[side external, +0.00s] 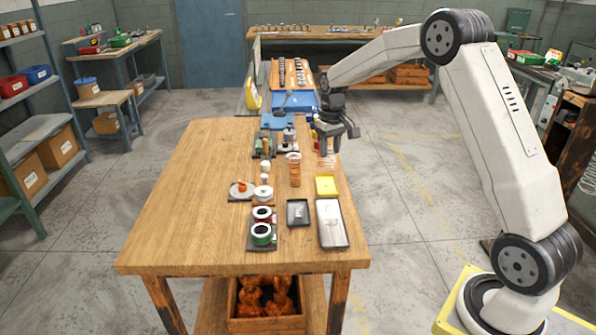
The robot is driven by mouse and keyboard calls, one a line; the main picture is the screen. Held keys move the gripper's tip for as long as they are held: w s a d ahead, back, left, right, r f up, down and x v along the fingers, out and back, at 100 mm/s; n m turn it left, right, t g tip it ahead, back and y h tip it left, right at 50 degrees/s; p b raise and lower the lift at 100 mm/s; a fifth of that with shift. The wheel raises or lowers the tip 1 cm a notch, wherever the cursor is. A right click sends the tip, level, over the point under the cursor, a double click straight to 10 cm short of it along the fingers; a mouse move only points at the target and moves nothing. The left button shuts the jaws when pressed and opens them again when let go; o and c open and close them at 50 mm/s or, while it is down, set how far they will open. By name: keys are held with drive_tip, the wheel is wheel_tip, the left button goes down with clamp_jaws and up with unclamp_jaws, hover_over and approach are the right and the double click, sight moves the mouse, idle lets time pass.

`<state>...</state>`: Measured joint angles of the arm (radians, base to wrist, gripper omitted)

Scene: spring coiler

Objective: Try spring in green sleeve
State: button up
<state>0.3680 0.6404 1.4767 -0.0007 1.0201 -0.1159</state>
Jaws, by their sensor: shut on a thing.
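The green sleeve (261,234), a short ring with a white top rim and dark bore, stands on a dark plate near the front of the wooden table. A similar dark red sleeve (262,214) stands just behind it. My gripper (328,153) is over the table's right side, pointing down, shut on a pale coppery spring (328,162). The spring is small and faint here, and its lower end is hard to make out. My gripper is behind and to the right of the green sleeve, well apart from it.
A coppery coil stack (294,170) stands left of my gripper. A yellow tray (326,186), a small dark tray (297,213) and a long grey tray (332,223) lie in front. White round parts (264,193) stand behind the sleeves. The table's left half (190,210) is clear.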

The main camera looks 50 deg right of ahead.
drive_tip(key=w+a+n, duration=0.2)
drive_tip(key=a+n, duration=0.1)
drive_tip(key=a, duration=0.8)
drive_tip(key=w+a+n, duration=0.2)
drive_tip(key=a+n, duration=0.1)
drive_tip(key=a, duration=0.8)
drive_tip(key=shift+w+f, duration=0.15)
drive_tip(key=shift+f, duration=2.6)
drive_tip(key=shift+f, duration=0.15)
drive_tip(key=shift+f, duration=2.5)
drive_tip(key=shift+f, duration=1.1)
drive_tip(key=shift+r, duration=0.2)
